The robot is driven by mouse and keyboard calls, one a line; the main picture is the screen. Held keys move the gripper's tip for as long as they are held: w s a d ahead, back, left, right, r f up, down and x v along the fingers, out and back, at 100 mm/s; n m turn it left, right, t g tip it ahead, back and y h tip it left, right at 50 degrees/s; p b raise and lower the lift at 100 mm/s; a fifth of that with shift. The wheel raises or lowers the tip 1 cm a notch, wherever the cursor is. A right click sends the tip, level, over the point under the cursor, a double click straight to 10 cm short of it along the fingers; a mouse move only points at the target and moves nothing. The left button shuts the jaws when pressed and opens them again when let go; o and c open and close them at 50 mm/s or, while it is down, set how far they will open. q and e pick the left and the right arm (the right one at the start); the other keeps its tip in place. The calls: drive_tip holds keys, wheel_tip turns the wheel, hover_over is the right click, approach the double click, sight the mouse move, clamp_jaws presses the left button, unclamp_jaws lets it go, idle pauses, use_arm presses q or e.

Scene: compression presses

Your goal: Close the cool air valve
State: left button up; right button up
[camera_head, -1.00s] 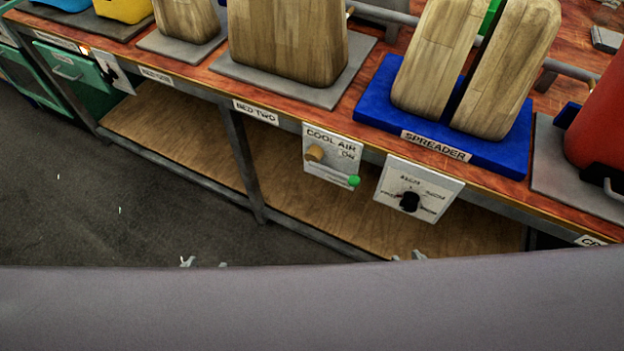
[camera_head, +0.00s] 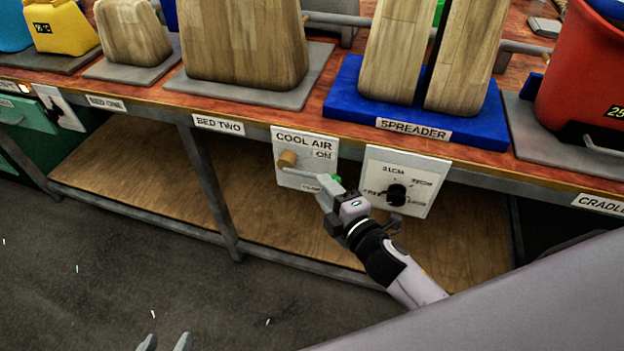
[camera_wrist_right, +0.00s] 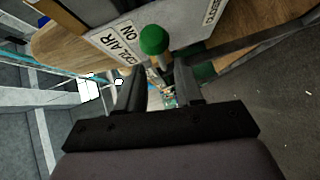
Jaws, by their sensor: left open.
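The COOL AIR panel (camera_head: 296,143) hangs from the bench's front edge, marked ON at its upper right. Its valve has a tan round hub (camera_head: 287,159) and a pale bar running right to a green knob (camera_head: 335,180). My right gripper (camera_head: 326,192) is at the panel's lower right, close to the green knob and partly hiding it. In the right wrist view the green knob (camera_wrist_right: 153,40) stands just beyond the fingertips, and the fingers are apart with nothing clamped. Whether they touch the valve cannot be told. My left gripper (camera_head: 164,343) is open and empty at the bottom edge.
A dial panel with a black knob (camera_head: 397,194) hangs just right, close to my right gripper. Above are the bench edge, a blue SPREADER base (camera_head: 340,99) and wooden blocks. A lower wooden shelf (camera_head: 265,220) lies behind the panels.

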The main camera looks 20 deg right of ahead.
sight(314, 178)
drive_tip(key=shift+b+x, duration=0.3)
drive_tip(key=shift+x, duration=2.8)
clamp_jaws()
